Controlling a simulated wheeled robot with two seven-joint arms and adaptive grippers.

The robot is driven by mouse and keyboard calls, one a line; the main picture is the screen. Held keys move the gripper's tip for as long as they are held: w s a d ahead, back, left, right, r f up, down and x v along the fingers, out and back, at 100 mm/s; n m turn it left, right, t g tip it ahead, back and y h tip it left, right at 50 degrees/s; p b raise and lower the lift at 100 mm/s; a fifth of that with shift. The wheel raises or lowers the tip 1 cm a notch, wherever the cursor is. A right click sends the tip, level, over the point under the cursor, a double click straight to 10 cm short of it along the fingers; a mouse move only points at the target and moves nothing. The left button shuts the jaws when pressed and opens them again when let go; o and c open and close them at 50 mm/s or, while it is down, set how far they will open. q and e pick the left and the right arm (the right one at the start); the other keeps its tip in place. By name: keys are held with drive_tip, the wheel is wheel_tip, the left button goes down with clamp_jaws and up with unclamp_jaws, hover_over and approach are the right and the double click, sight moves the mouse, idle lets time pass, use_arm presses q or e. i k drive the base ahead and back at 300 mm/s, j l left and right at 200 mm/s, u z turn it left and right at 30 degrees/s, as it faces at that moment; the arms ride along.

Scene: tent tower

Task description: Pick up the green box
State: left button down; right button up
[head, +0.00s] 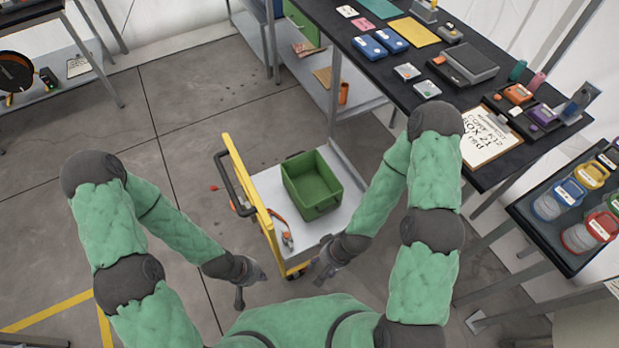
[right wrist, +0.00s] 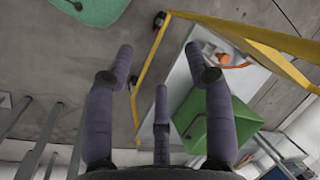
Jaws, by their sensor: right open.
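The green box (head: 311,183) is an open-topped bin standing upright on the light grey deck of a yellow-framed cart. My right gripper (head: 325,264) is just in front of the box, at the cart's near side, apart from it. In the right wrist view, my right gripper (right wrist: 158,62) has its purple fingers spread with nothing between them. The green box (right wrist: 188,118) shows behind the fingers there, partly hidden by one. My left gripper (head: 246,283) hangs empty left of the cart, away from the box; its finger opening is too small to judge.
The cart's yellow frame (head: 250,190) and dark handle stand left of the box. An orange strap (head: 285,233) lies on the deck. A black worktable (head: 400,85) with boxes and a clipboard is behind right. Lidded jars (head: 560,200) stand at right.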

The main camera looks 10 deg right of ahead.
sight(315, 188)
drive_tip(key=u, duration=0.4)
drive_tip(key=l+u, duration=0.1)
drive_tip(key=u, duration=0.65)
drive_tip(key=l+u, duration=0.1)
drive_tip(key=u, duration=0.3)
drive_tip(key=k+l, duration=0.1)
drive_tip(key=l, duration=0.3)
drive_tip(key=k+l, duration=0.1)
drive_tip(key=l, duration=0.25)
drive_tip(key=k+l+u, duration=0.1)
drive_tip(key=l, duration=0.3)
drive_tip(key=k+l, duration=0.1)
drive_tip(key=l, duration=0.3)
drive_tip(key=i, duration=0.15)
